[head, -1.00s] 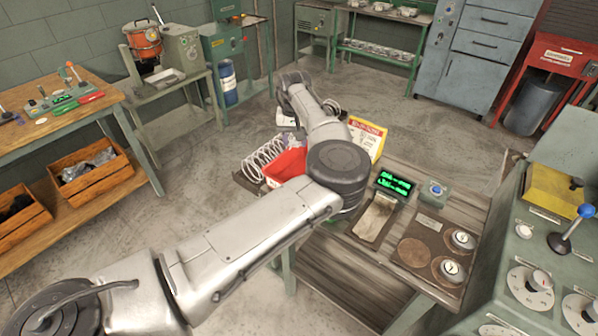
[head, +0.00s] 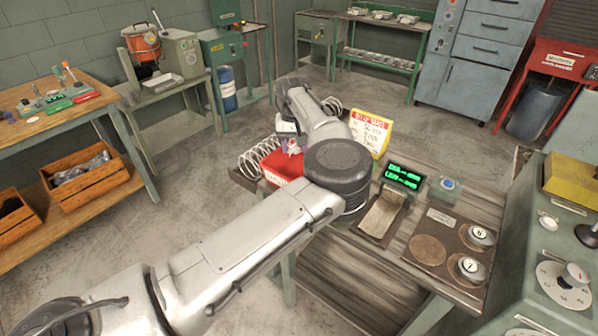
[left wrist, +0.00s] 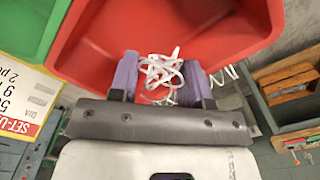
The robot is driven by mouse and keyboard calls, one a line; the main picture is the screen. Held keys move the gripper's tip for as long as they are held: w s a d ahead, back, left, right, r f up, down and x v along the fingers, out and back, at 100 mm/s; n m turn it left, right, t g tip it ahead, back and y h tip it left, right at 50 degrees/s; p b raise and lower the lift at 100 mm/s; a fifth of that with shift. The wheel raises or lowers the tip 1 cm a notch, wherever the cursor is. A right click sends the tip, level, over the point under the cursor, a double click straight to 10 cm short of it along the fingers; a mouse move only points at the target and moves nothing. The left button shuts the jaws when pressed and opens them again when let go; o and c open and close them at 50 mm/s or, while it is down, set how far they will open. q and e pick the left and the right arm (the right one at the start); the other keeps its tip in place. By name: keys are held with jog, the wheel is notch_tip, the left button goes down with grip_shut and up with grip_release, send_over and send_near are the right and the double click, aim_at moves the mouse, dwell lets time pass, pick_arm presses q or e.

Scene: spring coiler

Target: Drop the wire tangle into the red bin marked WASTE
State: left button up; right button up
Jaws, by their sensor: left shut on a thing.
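The red bin (head: 278,168) sits at the far left corner of the wooden bench, partly hidden by my left arm. It fills the upper part of the left wrist view (left wrist: 230,50), where its inside looks empty. My left gripper (left wrist: 165,80) has purple fingers and is shut on the white wire tangle (left wrist: 160,72). In the left wrist view the tangle shows against the bin's open inside; how high it is held cannot be told. In the head view the fingertips (head: 291,147) show small beside the arm, at the bin. My right gripper is not in view.
A yellow SET-UP board (head: 370,131) stands right of the bin, and a white coil (head: 255,160) lies left of it. A green bin (left wrist: 25,25) is beside the red one. A green-lit display (head: 404,177) stands nearer on the bench.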

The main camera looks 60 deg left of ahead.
pick_arm(q)
jog(key=shift+f, duration=0.1)
dwell(0.3)
jog(key=o, duration=1)
jog(key=shift+r, duration=0.35)
notch_tip(320, 180, up, 13)
jog(key=p, duration=0.4)
